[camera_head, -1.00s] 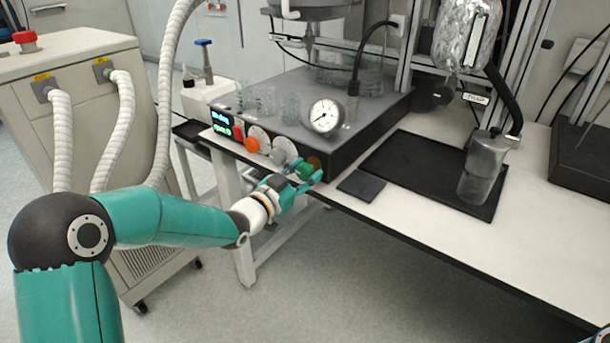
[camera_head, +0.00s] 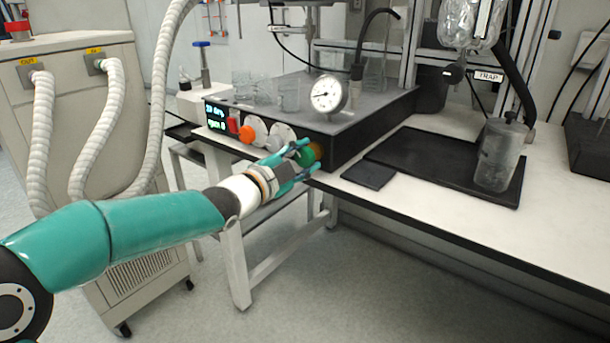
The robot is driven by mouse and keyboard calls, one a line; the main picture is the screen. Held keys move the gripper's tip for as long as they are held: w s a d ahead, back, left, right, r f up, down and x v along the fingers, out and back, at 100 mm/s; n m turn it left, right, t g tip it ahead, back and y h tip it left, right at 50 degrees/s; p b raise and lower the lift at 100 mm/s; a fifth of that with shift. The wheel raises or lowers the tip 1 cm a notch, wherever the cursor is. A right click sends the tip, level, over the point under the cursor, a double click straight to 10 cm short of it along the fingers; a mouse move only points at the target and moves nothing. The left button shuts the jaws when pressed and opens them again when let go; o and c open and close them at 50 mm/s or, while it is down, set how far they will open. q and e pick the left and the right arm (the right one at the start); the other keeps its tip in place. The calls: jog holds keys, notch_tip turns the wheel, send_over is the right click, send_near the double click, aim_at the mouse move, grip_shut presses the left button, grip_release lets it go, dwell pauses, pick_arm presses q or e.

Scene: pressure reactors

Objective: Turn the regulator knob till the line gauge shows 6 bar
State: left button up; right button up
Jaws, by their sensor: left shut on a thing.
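My left gripper (camera_head: 303,157) reaches in from the left and is shut on the green knob (camera_head: 307,154) at the right end of the black box's front panel. The fingers cover part of the knob. The round white line gauge (camera_head: 327,93) stands on top of the black box, with a dark needle pointing roughly left; its numbers are too small to read. My right gripper is not in view.
On the same panel are an orange knob (camera_head: 247,134), a grey knob (camera_head: 277,138), a red switch (camera_head: 233,125) and a lit display (camera_head: 215,115). Glass beakers (camera_head: 289,95) stand on the box.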

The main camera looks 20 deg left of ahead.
pick_arm(q)
jog(key=m+b, duration=0.1)
jog(key=m, duration=0.1)
jog(key=m+b, duration=0.1)
jog(key=b, duration=0.1)
jog(key=shift+d+f+m, duration=0.1)
jog(key=shift+f+m, duration=0.3)
jog(key=m+b, duration=0.2)
jog(key=m, duration=0.2)
jog(key=shift+m+b, duration=0.3)
jog(key=shift+b, duration=0.05)
jog(key=m+b, duration=0.2)
jog(key=m, duration=0.3)
jog(key=m+b, duration=0.1)
jog(key=m, duration=0.4)
jog(key=shift+r+b, duration=0.1)
jog(key=shift+b, duration=0.25)
jog(key=shift+m, duration=0.3)
jog(key=o, duration=1)
jog(key=shift+o, duration=0.7)
jog(key=shift+r, duration=0.2)
